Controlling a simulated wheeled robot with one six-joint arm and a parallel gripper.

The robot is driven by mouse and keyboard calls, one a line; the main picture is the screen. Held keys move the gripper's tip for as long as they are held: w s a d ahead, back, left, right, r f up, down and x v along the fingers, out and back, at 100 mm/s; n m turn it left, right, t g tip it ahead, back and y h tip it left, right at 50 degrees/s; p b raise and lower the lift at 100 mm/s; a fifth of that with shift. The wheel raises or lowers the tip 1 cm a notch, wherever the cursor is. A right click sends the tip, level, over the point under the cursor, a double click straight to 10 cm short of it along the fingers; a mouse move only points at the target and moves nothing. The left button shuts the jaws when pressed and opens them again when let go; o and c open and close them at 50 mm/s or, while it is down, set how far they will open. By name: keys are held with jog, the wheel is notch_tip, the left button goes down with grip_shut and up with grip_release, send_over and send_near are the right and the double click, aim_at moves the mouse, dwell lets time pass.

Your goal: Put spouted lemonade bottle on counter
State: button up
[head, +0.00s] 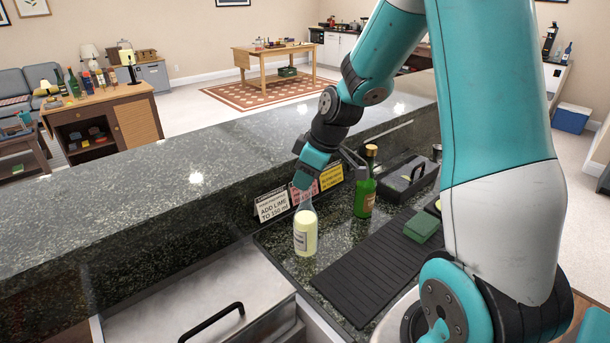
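The lemonade bottle (305,233), clear with pale yellow liquid and a white label, is upright at the left end of the lower dark stone counter (275,238). Its base appears to be at the counter surface; I cannot tell whether it touches. My gripper (303,186) points down at the bottle's top from above. The bottle's neck and spout are mostly hidden by the gripper. The fingers are too small and covered to show whether they are closed on the neck.
Small signs (272,205) stand behind the bottle against the raised bar ledge (150,190). A green bottle (364,190), a black ribbed mat (365,268), a green sponge (422,226) and a dark caddy (405,178) are to the right. A steel lid with a black handle (212,320) is in front left.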

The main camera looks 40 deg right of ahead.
jog(key=o, duration=0.3)
jog(key=shift+r, duration=0.25)
jog(key=b+v, duration=0.1)
jog(key=v, duration=1)
jog(key=s+a+g+y, duration=0.1)
jog(key=s+a, duration=0.3)
jog(key=a, duration=0.4)
jog(key=s+a+g, duration=0.1)
jog(key=s+a, duration=0.2)
jog(key=a, duration=0.5)
jog(key=s+a+f+g, duration=0.1)
jog(key=s+a, duration=0.8)
jog(key=s, duration=0.2)
jog(key=shift+s+g+y, duration=0.3)
jog(key=shift+s+g, duration=0.1)
